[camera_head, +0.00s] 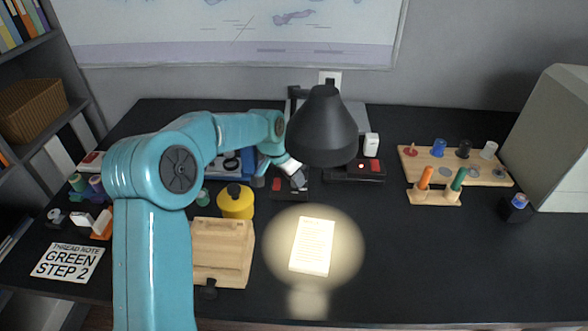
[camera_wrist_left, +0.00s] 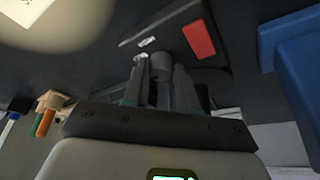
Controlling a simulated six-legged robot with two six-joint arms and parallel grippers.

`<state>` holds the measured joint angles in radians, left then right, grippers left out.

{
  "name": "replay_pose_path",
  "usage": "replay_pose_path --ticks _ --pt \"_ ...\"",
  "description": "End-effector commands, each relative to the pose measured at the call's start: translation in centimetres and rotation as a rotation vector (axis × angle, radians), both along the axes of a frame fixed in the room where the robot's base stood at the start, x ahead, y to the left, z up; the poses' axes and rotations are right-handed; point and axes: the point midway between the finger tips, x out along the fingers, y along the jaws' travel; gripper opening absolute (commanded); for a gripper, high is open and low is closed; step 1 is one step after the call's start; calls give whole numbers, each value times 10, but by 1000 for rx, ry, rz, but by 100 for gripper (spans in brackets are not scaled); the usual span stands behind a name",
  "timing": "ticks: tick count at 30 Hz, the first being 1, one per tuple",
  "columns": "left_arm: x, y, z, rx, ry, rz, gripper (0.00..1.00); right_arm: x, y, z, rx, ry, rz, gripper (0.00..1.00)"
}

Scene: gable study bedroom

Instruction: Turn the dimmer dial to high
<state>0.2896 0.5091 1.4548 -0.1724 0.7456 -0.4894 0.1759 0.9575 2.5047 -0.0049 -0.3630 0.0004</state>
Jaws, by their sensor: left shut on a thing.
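The dimmer is a dark box (camera_head: 288,195) with a red patch (camera_head: 276,184) on the desk, left of the lamp's shade. In the left wrist view its dark face shows the red patch (camera_wrist_left: 199,40), small white marks and a grey round dial (camera_wrist_left: 160,66). My left gripper (camera_head: 295,180) reaches down to the dimmer from behind the lamp's left side. In the left wrist view its fingers (camera_wrist_left: 160,82) are shut on the dial, one on each side. The dial's pointer is hidden, so its setting cannot be read. My right gripper is in neither view.
A black desk lamp (camera_head: 322,130) stands close right of my gripper and lights a paper (camera_head: 312,246). A black strip with a red switch (camera_head: 376,166) lies right. A blue thing (camera_wrist_left: 295,70) is close beside the gripper.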

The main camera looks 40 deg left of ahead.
Motion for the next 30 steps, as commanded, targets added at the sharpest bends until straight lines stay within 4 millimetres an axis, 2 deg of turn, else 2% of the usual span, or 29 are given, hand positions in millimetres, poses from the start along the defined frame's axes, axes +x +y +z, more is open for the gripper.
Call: replay_pose_path --ticks 3,18,30 --pt "1 1 3 0 -1 -108 0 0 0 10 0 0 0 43" --pt "3 4 3 1 -3 -576 0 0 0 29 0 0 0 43" --pt "4 4 2 2 -3 -841 0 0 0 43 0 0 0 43"
